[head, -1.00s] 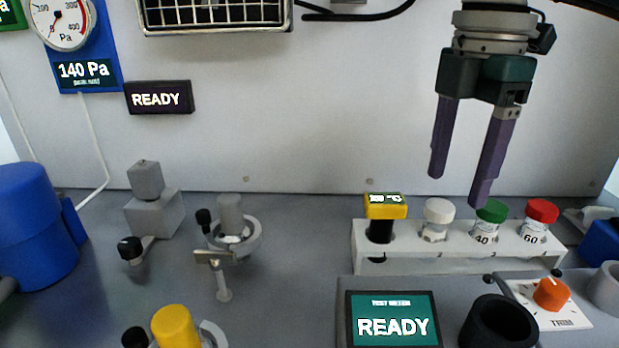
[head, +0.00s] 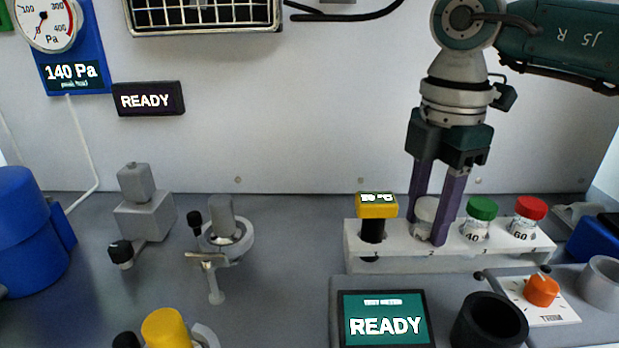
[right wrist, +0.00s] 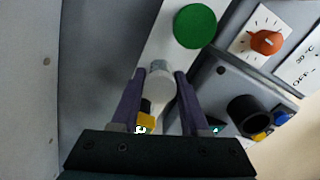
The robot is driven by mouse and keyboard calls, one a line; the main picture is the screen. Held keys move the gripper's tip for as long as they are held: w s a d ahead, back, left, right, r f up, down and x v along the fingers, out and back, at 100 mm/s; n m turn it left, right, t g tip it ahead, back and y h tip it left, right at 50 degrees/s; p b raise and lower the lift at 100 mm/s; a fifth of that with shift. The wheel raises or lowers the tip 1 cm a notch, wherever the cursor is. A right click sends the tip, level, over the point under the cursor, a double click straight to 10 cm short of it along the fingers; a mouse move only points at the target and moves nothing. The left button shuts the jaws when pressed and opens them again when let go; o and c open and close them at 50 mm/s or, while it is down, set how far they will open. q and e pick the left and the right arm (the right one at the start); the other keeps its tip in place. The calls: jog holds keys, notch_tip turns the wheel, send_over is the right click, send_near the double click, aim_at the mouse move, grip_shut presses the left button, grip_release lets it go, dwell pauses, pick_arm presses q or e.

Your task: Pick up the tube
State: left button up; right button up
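A green-capped tube (head: 480,215) and a red-capped tube (head: 528,217) stand in the same rack to the right. My left gripper is not in view.
The yellow-topped probe (head: 376,206) stands close to the left of the fingers. In front are a READY meter (head: 386,322), a black cup (head: 489,322) and an orange knob (head: 541,291). A metal clamp fixture (head: 212,258) stands left; the bench between it and the rack is clear.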

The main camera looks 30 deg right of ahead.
grip_shut()
jog(key=shift+r, duration=0.1)
